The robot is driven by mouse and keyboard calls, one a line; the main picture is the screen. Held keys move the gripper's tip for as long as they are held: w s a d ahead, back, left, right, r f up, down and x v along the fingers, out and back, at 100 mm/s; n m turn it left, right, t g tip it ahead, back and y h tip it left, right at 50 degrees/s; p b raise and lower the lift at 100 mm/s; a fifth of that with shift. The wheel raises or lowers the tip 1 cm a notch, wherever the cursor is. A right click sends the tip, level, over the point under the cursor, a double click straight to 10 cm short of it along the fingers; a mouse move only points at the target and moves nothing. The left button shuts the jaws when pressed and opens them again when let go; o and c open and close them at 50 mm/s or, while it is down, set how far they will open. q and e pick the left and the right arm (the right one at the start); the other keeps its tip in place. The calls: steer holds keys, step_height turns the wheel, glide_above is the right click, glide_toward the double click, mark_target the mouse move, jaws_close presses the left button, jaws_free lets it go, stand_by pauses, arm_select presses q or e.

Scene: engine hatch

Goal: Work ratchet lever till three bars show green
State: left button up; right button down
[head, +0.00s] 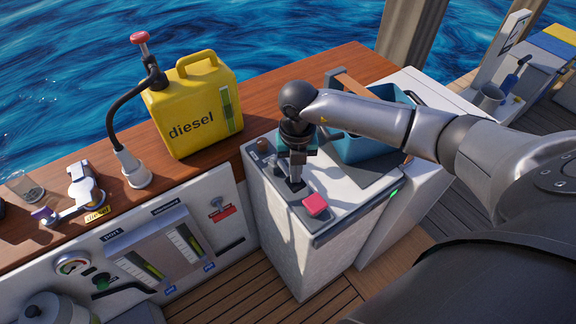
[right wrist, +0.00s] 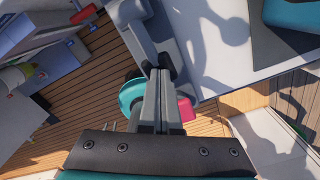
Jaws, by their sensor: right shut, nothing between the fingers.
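A grey lever-like part with a pink end (head: 315,204) lies along the top of the white cabinet (head: 285,235), near its front edge; I take it for the ratchet lever. The pink end also shows in the right wrist view (right wrist: 186,108), just right of the fingers. My right gripper (head: 295,186) points down over the grey part, left of the pink end. Its fingers are shut with nothing between them. Whether they touch the lever I cannot tell. A small green light (head: 393,194) shows on the cabinet's front edge. My left gripper is out of view.
A yellow diesel can (head: 193,112) stands on the wooden counter left of the cabinet. A blue bin (head: 362,138) sits behind my right gripper. A gauge panel (head: 160,257) with two upright scales is on the left front. Wooden deck (head: 250,290) lies below.

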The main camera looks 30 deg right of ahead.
steer(key=shift+f, duration=0.25)
steer(key=shift+r, duration=0.15)
step_height(320, 180, up, 5)
steer(key=p, duration=0.4)
stand_by(0.5)
